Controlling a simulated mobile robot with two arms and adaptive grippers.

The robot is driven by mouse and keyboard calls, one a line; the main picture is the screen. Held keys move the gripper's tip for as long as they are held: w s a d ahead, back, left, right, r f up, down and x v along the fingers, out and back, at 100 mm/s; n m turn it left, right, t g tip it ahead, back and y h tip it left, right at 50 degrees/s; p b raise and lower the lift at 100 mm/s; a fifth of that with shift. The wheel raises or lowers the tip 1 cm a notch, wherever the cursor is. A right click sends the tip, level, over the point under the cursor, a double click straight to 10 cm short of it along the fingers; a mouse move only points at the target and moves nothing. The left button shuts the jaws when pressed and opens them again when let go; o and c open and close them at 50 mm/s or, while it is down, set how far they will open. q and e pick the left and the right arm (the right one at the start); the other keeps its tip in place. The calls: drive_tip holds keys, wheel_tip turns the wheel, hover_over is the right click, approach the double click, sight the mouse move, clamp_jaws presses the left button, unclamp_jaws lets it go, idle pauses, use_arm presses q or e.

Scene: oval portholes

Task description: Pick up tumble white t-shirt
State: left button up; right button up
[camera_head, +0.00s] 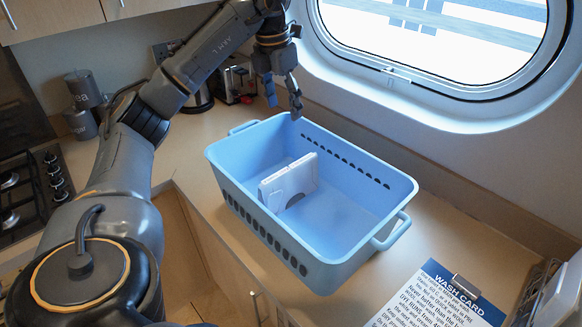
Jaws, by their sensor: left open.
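A blue laundry basket (345,262) stands on the wooden counter. Inside it a white folded item (290,183) with a grey rounded patch stands on edge near the left side; it looks like the folded white t-shirt, though I cannot read its details. My left gripper (284,106) points down above the basket's far left rim. Its fingers are apart with nothing between them. It is behind and above the white item, not touching it. My right gripper is not in view.
A wash card on a clipboard (438,298) lies at the front right, beside a rack with a white item (558,296) at the right edge. Canisters (82,103), a kettle (198,95) and a hob (30,195) are at the left. The window wall rises behind the basket.

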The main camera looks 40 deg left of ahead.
use_arm(q)
drive_tip(key=b, duration=1)
approach(288, 169)
drive_tip(key=shift+w+f, duration=0.15)
drive_tip(key=shift+f, duration=0.5)
drive_tip(key=shift+d+f, duration=0.1)
drive_tip(key=shift+f, duration=0.6)
drive_tip(key=f, duration=0.5)
drive_tip(key=w+f, duration=0.1)
drive_tip(key=f, duration=0.1)
drive_tip(key=shift+w+f+b, duration=0.1)
drive_tip(key=shift+f+b, duration=0.05)
drive_tip(key=shift+b, duration=0.25)
drive_tip(key=shift+w+f+p, duration=0.2)
drive_tip(key=shift+f, duration=0.7)
drive_tip(key=shift+w+f+p, duration=0.2)
drive_tip(key=shift+f+p, duration=0.05)
drive_tip(key=shift+f, duration=0.6)
drive_tip(key=shift+w+f+p, duration=0.2)
drive_tip(key=shift+f, duration=0.7)
drive_tip(key=shift+c, duration=0.4)
drive_tip(key=shift+r, duration=0.1)
clamp_jaws()
